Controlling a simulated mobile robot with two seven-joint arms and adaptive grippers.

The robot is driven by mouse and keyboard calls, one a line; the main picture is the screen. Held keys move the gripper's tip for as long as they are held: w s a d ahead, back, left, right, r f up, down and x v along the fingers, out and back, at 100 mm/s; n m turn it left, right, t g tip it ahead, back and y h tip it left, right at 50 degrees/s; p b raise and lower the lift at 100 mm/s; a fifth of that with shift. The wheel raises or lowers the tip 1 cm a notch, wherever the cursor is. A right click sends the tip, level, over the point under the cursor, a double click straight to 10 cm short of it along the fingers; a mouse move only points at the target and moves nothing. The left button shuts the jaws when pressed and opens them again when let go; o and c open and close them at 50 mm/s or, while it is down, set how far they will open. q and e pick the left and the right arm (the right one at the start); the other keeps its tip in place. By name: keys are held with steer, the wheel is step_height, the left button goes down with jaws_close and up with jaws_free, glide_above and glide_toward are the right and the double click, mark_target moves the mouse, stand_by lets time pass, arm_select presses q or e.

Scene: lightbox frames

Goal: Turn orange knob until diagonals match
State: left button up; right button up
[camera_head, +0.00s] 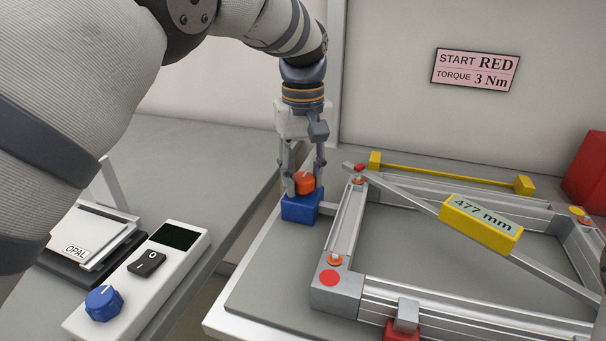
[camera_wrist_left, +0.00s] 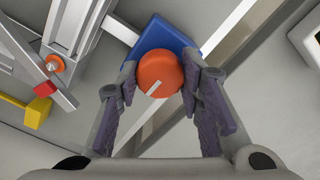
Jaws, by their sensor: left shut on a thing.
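The orange knob (camera_head: 305,183) sits on top of a blue block (camera_head: 300,208) beside the left side of the aluminium frame (camera_head: 343,230). My left gripper (camera_head: 305,176) points down and is shut on the knob, one finger on each side. The left wrist view shows the knob (camera_wrist_left: 160,75) with a pale pointer line towards the lower left. A grey bar (camera_head: 400,192) lies diagonally across the frame and carries a yellow gauge (camera_head: 480,224) reading 477 mm. My right gripper is not in view.
A white control box (camera_head: 140,285) with a blue knob (camera_head: 103,303), a switch marked 0 (camera_head: 147,262) and a dark screen stands at the left. A yellow bar (camera_head: 450,174) lies behind the frame. A wall sign (camera_head: 475,69) reads START RED, TORQUE 3 Nm. A red block (camera_head: 588,175) stands far right.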

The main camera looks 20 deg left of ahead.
mark_target(303, 177)
arm_select(q)
steer(key=shift+n, duration=0.3)
steer(key=o, duration=1.2)
steer(key=shift+c, duration=0.2)
step_height(303, 177, up, 12)
